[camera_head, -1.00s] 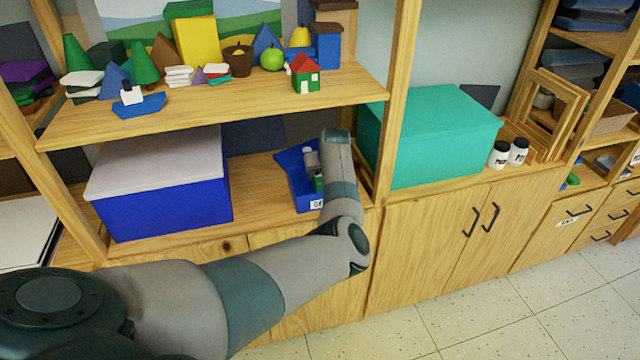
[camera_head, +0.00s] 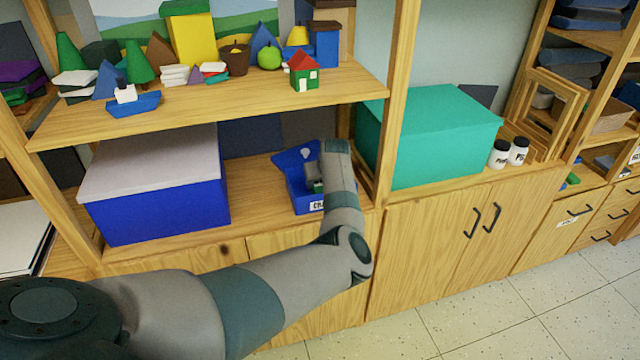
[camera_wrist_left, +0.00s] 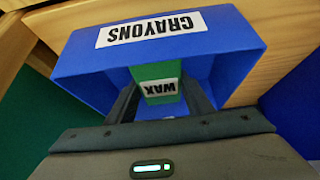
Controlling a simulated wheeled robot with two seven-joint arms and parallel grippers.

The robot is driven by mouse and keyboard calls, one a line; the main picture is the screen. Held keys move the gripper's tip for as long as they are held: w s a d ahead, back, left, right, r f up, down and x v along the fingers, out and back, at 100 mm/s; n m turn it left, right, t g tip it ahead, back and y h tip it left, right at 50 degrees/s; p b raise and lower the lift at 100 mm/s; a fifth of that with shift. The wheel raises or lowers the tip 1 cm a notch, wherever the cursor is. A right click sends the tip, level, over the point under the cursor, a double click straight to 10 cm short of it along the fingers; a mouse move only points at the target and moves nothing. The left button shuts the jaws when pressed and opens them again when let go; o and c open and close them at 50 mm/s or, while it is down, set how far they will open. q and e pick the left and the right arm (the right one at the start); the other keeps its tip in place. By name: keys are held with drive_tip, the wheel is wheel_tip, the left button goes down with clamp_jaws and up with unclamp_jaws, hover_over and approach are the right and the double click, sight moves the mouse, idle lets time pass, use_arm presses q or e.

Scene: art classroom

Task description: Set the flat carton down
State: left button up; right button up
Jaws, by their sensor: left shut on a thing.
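The flat carton (camera_wrist_left: 158,84) is green with a white WAX label. My left gripper (camera_wrist_left: 160,98) is shut on it, one finger on each side, in the left wrist view. The carton is at the opening of a blue bin (camera_wrist_left: 235,35) labelled CRAYONS. I cannot tell whether it touches the bin's floor. In the head view, the blue bin (camera_head: 297,190) sits on the lower shelf, and my left gripper (camera_head: 314,184) reaches into it. My wrist and forearm hide part of the bin. My right gripper is out of view.
A large blue box with a pale lid (camera_head: 155,190) stands left of the bin. A shelf post (camera_head: 392,110) and a teal box (camera_head: 440,135) are to the right. The upper shelf (camera_head: 215,105) with small toys is above the bin.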

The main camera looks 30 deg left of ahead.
use_arm(q)
drive_tip(key=shift+f, duration=0.2)
drive_tip(key=o, duration=1.1)
drive_tip(key=shift+r, duration=0.1)
